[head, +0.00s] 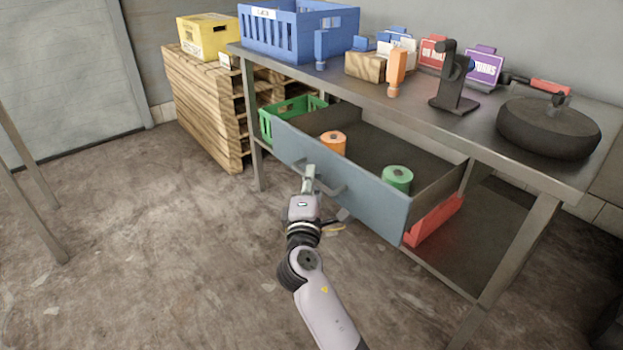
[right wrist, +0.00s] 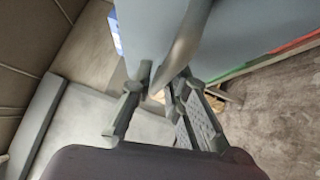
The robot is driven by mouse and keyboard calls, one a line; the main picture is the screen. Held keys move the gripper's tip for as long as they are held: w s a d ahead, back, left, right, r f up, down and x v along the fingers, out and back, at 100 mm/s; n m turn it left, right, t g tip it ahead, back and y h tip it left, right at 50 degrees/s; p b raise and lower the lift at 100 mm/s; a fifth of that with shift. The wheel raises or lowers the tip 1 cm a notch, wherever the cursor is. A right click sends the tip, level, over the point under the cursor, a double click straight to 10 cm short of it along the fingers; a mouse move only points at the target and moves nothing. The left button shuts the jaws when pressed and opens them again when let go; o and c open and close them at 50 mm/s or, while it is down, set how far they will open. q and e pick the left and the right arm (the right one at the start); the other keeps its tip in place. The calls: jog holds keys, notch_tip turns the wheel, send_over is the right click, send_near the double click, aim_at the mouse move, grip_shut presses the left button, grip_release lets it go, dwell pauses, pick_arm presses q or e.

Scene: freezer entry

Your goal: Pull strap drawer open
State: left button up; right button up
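The strap drawer (head: 340,180) has a blue-grey front and stands pulled out from under the metal workbench. An orange strap roll (head: 333,143) and a green strap roll (head: 397,179) sit inside it. My right gripper (head: 309,175) is at the bar handle (head: 328,187) on the drawer front. In the right wrist view the handle (right wrist: 182,50) runs between the fingertips of my right gripper (right wrist: 157,80), which are close together around it. The gripper partly hides the handle in the head view. My left gripper is not in view.
The workbench top (head: 410,105) holds a blue crate (head: 290,35), a black scanner stand (head: 455,85) and a round black device (head: 548,127). A green crate (head: 290,118) and a red bin (head: 433,220) are below. Wooden pallets (head: 205,105) stand left. The floor in front is clear.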

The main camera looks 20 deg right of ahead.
jog(key=v, duration=1.2)
dwell(0.4)
